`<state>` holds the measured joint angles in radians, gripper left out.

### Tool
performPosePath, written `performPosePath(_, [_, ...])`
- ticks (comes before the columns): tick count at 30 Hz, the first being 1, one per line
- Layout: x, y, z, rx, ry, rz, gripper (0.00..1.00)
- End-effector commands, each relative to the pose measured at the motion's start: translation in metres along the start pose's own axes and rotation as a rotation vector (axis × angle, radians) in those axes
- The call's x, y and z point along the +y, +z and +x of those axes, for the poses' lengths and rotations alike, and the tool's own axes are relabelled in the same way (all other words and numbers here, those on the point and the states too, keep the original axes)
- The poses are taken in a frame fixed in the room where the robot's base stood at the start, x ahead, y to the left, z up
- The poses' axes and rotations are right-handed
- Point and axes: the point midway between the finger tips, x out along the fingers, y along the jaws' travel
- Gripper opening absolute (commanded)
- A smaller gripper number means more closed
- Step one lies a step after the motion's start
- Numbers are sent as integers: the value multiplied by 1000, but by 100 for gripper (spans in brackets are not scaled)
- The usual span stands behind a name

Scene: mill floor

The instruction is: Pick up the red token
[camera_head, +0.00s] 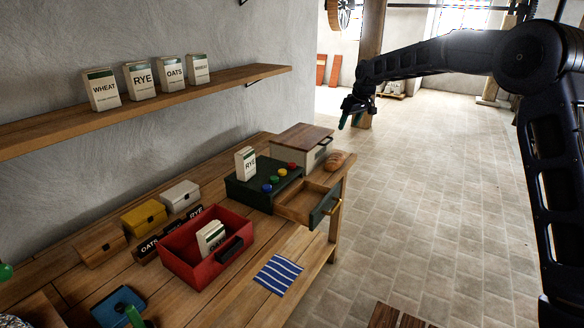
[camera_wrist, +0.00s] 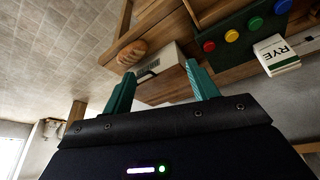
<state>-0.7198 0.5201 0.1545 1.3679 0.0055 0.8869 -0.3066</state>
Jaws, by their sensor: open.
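The red token (camera_head: 292,166) is a small round piece on top of a dark green box (camera_head: 240,190) on the bench. It is at the far end of a row with a green token (camera_head: 282,172), a yellow token (camera_head: 275,180) and a blue token (camera_head: 267,188). In the wrist view the red token (camera_wrist: 209,46) shows right of the fingers, beyond their tips. My gripper (camera_head: 345,122) is raised over the floor, beyond the bench's right end. It is open, with two teal fingers (camera_wrist: 159,70) apart and nothing between them.
A RYE carton (camera_head: 246,163) stands on the green box beside the tokens. An open drawer (camera_head: 306,201) juts out in front. A bread loaf (camera_head: 336,160) and a wood-topped box (camera_head: 302,142) are near the right end. A shelf (camera_head: 200,92) with cartons hangs above.

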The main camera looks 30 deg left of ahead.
Motion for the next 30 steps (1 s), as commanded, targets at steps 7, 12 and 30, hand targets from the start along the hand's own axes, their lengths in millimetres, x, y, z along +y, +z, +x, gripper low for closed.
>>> performPosePath(7, [-69, -56, 86, 8, -64, -111, 59])
performPosePath(12, [-108, -79, 129, 13, -96, -165, 59])
performPosePath(30, [-135, -88, 194, 16, -113, -193, 59])
